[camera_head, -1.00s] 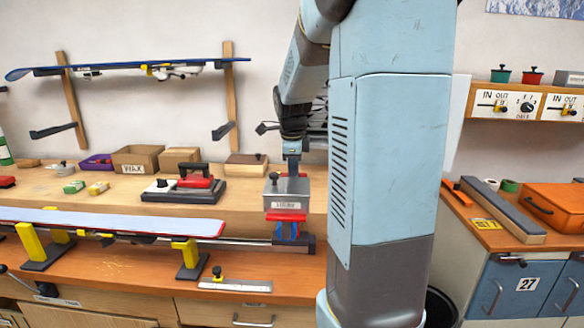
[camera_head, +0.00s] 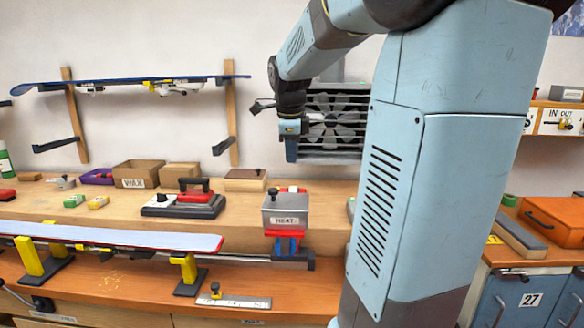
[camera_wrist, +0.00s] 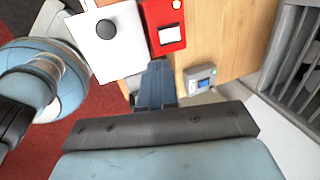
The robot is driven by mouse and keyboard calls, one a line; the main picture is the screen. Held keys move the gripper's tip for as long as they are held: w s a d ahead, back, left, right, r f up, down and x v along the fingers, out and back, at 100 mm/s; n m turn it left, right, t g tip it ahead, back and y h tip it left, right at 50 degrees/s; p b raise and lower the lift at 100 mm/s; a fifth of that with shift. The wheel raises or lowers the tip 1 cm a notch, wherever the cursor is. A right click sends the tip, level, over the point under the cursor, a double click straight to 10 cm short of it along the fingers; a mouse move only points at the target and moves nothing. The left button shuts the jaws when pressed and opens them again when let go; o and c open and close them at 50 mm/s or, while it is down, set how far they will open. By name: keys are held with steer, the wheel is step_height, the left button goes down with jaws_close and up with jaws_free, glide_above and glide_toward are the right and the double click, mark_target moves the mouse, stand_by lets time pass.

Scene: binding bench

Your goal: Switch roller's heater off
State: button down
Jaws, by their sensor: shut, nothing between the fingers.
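The roller unit is a grey box marked HEAT (camera_head: 285,220) with red parts, at the end of the ski bench in the head view. A black knob and a small red and white part sit on its top. In the wrist view, its pale top with the round black knob (camera_wrist: 105,29) lies beside a red panel (camera_wrist: 164,43) with a white rocker switch (camera_wrist: 170,34). I cannot tell which way the rocker is set. My gripper (camera_head: 291,156) is shut and empty, pointing down above the box and apart from it. Its fingers show in the wrist view (camera_wrist: 157,70), near the red panel.
A small grey device with a blue screen (camera_wrist: 200,78) stands on the wooden bench. A ski (camera_head: 120,235) lies on yellow supports in front. A fan grille (camera_head: 332,122) is on the wall behind.

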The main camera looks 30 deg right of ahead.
steer(key=shift+v, duration=1.2)
steer(key=shift+s+a+f, duration=0.1)
steer(key=shift+s, duration=0.05)
steer(key=s+a+f+n+t+y, duration=0.1)
steer(key=s+a+f+n, duration=0.2)
steer(key=s+a+n, duration=0.4)
steer(key=s+a+f+n+t, duration=0.2)
steer(key=s+a+n, duration=0.5)
steer(key=s+n, duration=0.6)
steer(key=shift+a+f+n+y, duration=0.4)
steer(key=shift+f+n, duration=0.35)
steer(key=shift+n, duration=1.65)
